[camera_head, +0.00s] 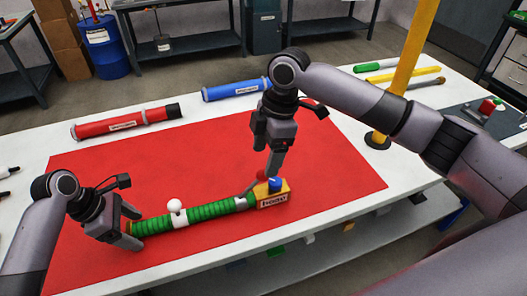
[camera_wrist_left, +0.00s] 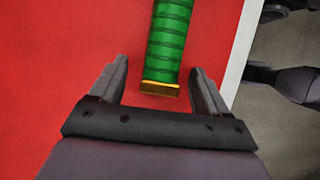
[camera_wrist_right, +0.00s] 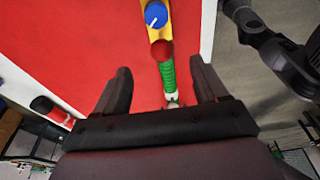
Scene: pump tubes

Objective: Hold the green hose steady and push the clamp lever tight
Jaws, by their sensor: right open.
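The green ribbed hose (camera_head: 210,211) lies on the red mat (camera_head: 330,170). Its right end meets a yellow block (camera_head: 273,200) with a blue knob (camera_head: 275,184) and a red part. A white band with a round white knob (camera_head: 174,206) sits mid-hose. Another white band (camera_head: 240,203) is near the block, with a small greyish piece by it, possibly the clamp lever. My left gripper (camera_head: 132,226) is open at the hose's left end; the end (camera_wrist_left: 161,88) lies between its fingers, with gaps showing. My right gripper (camera_head: 273,172) is open above the block end, pointing down.
A red tube (camera_head: 122,124) and a blue tube (camera_head: 232,90) lie along the table's far side. A yellow upright post (camera_head: 408,70) stands to the right, with green and yellow tubes (camera_head: 400,78) behind it. The mat's right part is clear.

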